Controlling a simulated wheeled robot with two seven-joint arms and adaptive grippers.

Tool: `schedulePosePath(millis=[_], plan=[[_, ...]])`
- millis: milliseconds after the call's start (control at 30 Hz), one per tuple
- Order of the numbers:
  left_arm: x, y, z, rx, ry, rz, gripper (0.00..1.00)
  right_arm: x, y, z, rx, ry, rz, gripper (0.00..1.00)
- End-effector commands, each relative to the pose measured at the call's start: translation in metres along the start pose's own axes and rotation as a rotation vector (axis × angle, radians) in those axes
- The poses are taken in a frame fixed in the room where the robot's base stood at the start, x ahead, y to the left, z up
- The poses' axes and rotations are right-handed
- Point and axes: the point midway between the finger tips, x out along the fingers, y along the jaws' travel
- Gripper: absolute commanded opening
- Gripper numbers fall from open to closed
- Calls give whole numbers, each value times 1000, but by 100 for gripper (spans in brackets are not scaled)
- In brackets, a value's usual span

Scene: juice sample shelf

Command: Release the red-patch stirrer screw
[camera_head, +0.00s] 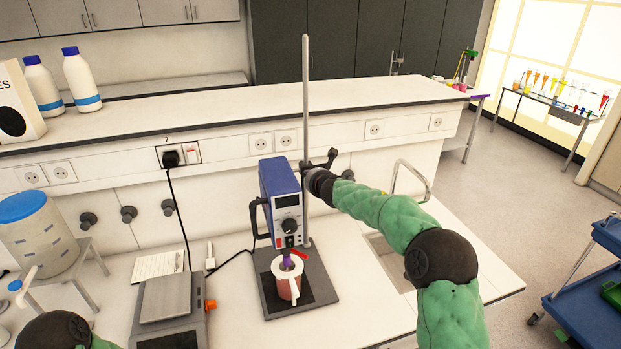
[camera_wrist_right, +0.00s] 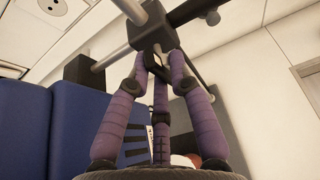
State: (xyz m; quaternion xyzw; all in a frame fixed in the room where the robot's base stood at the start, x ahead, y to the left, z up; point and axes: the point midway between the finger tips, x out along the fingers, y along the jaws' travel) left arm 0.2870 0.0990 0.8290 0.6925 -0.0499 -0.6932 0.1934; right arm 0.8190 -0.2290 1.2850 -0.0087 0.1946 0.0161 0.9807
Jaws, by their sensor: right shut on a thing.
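The blue overhead stirrer (camera_head: 281,180) hangs on an upright metal rod (camera_head: 305,90) above a reddish beaker (camera_head: 287,284). A black clamp (camera_head: 325,160) sits on the rod beside the stirrer. In the wrist view, its dark block (camera_wrist_right: 150,27) is at the top, with metal bars through it. My right gripper (camera_wrist_right: 160,57) has its purple fingers drawn together just below that block, shut on a small dark screw part mostly hidden between the fingertips. I cannot make out a red patch on it. Only my left arm shows at the lower left; its gripper is out of view.
A balance (camera_head: 168,305) and a notepad (camera_head: 158,265) lie left of the stirrer base (camera_head: 318,290). A metal faucet (camera_head: 412,175) and a sink stand to the right, beside my right arm. A blue cart (camera_head: 590,305) is at the far right.

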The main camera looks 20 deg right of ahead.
Motion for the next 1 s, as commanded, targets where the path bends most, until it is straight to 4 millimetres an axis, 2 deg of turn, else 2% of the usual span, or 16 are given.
schedulePosePath(millis=[33,400,433,467,500,1000], plan=[[0,0,0,0,0,0,40,3,-1,-10,-4,15,-4,0],[0,0,0,0,0,0,40,3,-1,-10,-6,15,-6,0],[0,0,0,0,0,0,40,3,-2,-10,-6,15,-6,30],[0,0,0,0,0,0,40,3,-2,-10,-6,15,-6,38],[0,0,0,0,0,0,40,2,-2,-9,-5,14,-6,40],[0,0,0,0,0,0,40,-1,-1,-1,-5,2,-3,40]])
